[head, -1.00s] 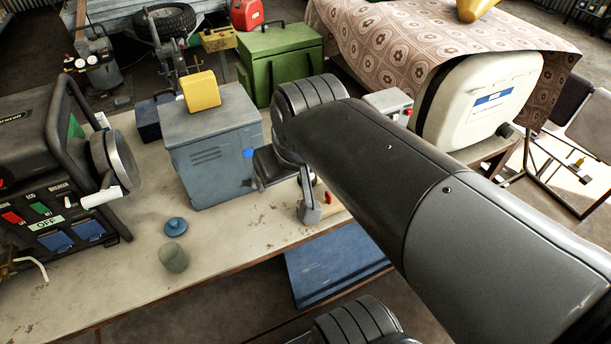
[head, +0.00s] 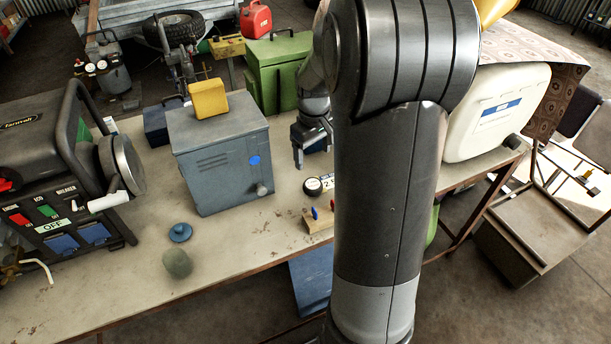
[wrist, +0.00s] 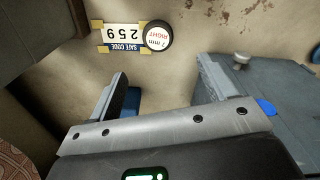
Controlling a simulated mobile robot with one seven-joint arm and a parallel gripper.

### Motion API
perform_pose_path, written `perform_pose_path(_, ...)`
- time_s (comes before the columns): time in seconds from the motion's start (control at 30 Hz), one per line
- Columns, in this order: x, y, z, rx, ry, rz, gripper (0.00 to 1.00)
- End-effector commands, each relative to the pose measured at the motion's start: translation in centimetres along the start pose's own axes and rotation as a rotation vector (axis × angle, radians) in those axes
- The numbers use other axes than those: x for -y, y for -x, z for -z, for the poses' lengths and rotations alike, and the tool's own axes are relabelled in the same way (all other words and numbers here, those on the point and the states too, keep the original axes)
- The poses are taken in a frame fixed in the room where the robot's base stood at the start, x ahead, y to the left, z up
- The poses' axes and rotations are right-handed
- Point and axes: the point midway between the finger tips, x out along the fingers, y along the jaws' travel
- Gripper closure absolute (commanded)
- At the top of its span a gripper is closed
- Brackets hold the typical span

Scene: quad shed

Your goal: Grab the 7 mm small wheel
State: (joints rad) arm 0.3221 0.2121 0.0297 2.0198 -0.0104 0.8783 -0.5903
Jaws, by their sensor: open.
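The small wheel (head: 313,186) is a dark round piece with a white face on the bench, right of the grey-blue box. My gripper (head: 312,148) is open and empty above the bench, a little behind the wheel in the head view. In the wrist view the wheel lies beyond the fingers (wrist: 162,82), not between them. My arm hides part of the card in the head view.
The grey-blue box (head: 222,160) with a yellow block on top stands close by. A wooden block (head: 317,222) with red and blue pegs sits near the bench's front edge. A blue disc (head: 180,232) and a greenish cylinder (head: 177,263) lie left, with bare bench between.

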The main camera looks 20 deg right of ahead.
Motion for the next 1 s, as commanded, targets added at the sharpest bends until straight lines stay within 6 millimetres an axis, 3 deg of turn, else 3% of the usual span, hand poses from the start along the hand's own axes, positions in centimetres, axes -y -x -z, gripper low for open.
perform_pose_path(0.23, -1.5, -2.6, 0.4, 0.026, 0.021, 0.021, 0.23)
perform_pose_path(0.5, -1.3, -6.6, 0.3, 0.028, 0.022, 0.022, 0.23)
perform_pose_path(0.73, -1.1, -8.4, 0.2, 0.027, 0.022, 0.021, 0.23)
perform_pose_path(1.0, -0.5, -12.2, 0.0, 0.027, 0.023, 0.021, 0.23)
